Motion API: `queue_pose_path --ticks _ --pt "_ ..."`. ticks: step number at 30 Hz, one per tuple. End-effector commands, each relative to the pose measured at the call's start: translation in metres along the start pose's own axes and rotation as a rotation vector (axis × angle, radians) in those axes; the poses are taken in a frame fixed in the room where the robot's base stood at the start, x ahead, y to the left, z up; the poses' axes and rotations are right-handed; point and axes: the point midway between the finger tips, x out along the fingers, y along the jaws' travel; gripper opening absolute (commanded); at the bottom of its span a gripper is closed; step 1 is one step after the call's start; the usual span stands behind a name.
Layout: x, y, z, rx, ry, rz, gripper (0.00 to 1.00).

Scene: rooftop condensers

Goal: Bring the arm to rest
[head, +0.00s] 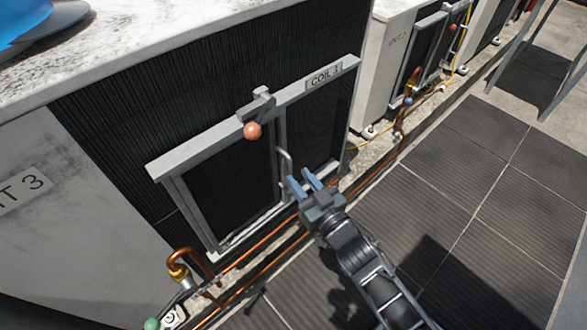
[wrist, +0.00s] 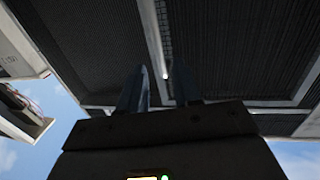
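My gripper (head: 301,179) is in front of the panel labelled COIL, beside the lower part of its pale bar handle (head: 286,163). Its two blue-grey fingers stand apart with a gap between them. In the wrist view the fingers (wrist: 163,85) are also spread, with nothing clearly held between them. They point at the dark mesh panel. I cannot tell whether a finger touches the handle. My arm reaches up from the bottom right of the head view, over the paving.
The framed coil panel (head: 222,180) is on the unit marked 3, with an orange-knobbed latch (head: 253,128) on its top rail. Copper pipes (head: 262,245) run along its base. Another unit (head: 386,60) stands behind. Paving (head: 470,190) to the right is clear.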

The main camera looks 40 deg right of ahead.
Motion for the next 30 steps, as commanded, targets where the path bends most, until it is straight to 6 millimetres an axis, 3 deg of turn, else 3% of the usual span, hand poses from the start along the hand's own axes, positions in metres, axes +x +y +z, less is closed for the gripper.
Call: queue_pose_path --ticks 7,25,28,30 --pt "-0.022 0.000 0.000 0.000 0.001 -0.001 0.33" --pt "-0.024 -0.001 0.000 0.001 -0.001 -0.001 0.33" --pt "-0.036 -0.005 -0.003 0.004 -0.009 -0.004 0.33" --pt "-0.054 -0.012 -0.009 0.008 -0.020 -0.009 0.33"
